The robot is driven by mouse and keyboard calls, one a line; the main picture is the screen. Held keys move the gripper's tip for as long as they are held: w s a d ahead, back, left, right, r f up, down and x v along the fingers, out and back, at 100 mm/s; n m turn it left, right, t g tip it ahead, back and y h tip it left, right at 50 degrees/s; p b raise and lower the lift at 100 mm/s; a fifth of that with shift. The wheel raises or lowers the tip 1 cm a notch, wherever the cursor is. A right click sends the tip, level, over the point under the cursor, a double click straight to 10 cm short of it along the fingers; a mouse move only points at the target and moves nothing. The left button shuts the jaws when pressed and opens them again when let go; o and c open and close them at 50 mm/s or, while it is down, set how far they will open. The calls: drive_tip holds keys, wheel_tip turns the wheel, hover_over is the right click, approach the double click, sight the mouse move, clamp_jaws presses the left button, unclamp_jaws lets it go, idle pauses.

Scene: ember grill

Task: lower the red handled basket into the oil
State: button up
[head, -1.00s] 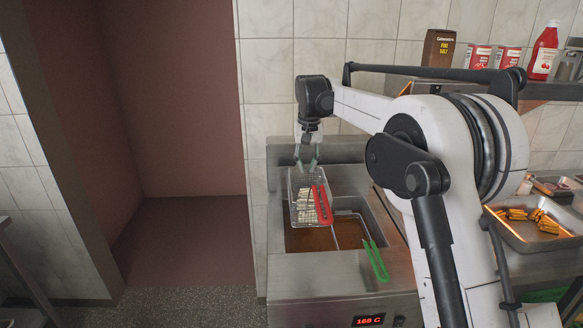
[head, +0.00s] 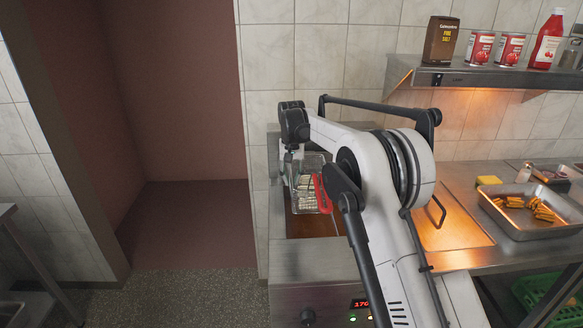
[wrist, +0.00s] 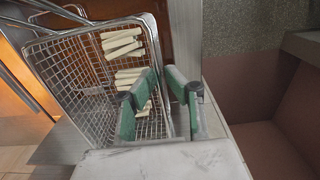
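The red-handled basket (head: 309,186) is wire mesh and holds pale fries. It is at the fryer's left well, with brown oil (head: 305,226) showing in front of it. Its red handle (head: 321,194) points toward the front, partly behind my arm. I cannot tell whether the basket's bottom touches the oil. My gripper (head: 291,160) is at the basket's back left. In the wrist view, my gripper's green-padded fingers (wrist: 161,75) straddle the basket's wire edge, their tips close together. The basket (wrist: 68,82) looks tilted there, with fries against its mesh.
The steel fryer (head: 300,262) has a lit red display reading about 170. My arm hides its right side. A tray of cooked fries (head: 545,228) and a yellow sponge (head: 489,180) are on the right counter. A shelf (head: 480,77) with cans and bottles hangs above. Floor at left is clear.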

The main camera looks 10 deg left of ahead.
wheel_tip(320, 180, down, 6)
drive_tip(key=shift+f+p, duration=0.25)
drive_tip(key=shift+p, duration=0.1)
clamp_jaws()
drive_tip(key=shift+o, duration=1.9)
unclamp_jaws()
drive_tip(key=shift+r, duration=0.1)
